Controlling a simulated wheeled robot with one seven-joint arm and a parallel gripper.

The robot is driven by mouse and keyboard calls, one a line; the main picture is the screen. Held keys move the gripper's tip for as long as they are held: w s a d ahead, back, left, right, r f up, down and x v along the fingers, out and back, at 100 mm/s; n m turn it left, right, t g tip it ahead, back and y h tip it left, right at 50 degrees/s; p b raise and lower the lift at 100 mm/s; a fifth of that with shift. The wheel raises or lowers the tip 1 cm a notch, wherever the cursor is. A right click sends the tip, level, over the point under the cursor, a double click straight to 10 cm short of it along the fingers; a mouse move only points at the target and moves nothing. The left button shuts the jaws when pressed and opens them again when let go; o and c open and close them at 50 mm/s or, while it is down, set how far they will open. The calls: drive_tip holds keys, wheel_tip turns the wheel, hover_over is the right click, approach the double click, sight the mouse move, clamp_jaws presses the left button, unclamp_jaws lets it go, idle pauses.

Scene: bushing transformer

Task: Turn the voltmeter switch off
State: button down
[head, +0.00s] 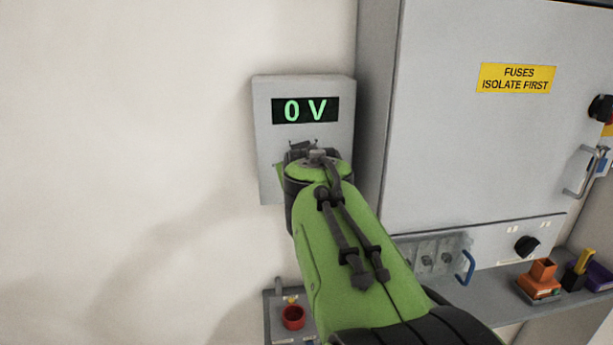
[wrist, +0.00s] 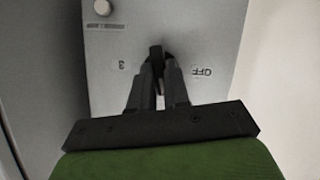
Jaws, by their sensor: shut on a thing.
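The voltmeter (head: 263,135) is a grey box on the wall, and its lit green display (head: 305,110) reads "0 V". In the wrist view its switch (wrist: 156,53) is a dark knob on the grey panel, upright in the picture, between an upside-down "OFF" label (wrist: 202,72) on the right and a small label (wrist: 121,66) on the left. My gripper (wrist: 160,80) is shut on the switch, a finger on each side. In the head view my green arm hides the switch and the lower front of the box.
A grey cabinet (head: 440,150) with a yellow fuse sign (head: 516,78) stands close on the right. Below it a shelf holds an orange block (head: 541,277). The wall on the left is bare. A pale round button (wrist: 102,7) shows in the wrist view.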

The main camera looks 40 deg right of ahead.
drive_tip(key=shift+w+a+f+n+g+h+b, duration=0.15)
drive_tip(key=shift+n+h+b, duration=0.25)
drive_tip(key=shift+n+h, duration=1.1)
drive_tip(key=shift+a+f+n+g+h+b, duration=0.15)
drive_tip(key=shift+n+h+b, duration=0.35)
drive_tip(key=shift+n, duration=1.85)
drive_tip(key=shift+w+f+n+h+b, duration=0.1)
drive_tip(key=shift+f+n+h+b, duration=0.2)
drive_tip(key=shift+n+h, duration=1.25)
drive_tip(key=shift+n+y, duration=0.45)
drive_tip(key=shift+n, duration=0.05)
drive_tip(key=c, duration=1.1)
unclamp_jaws()
drive_tip(key=shift+r, duration=0.1)
drive_tip(key=shift+s+a, duration=0.1)
drive_tip(key=b+v, duration=0.2)
drive_tip(key=v, duration=1.3)
drive_tip(key=shift+a, duration=0.2)
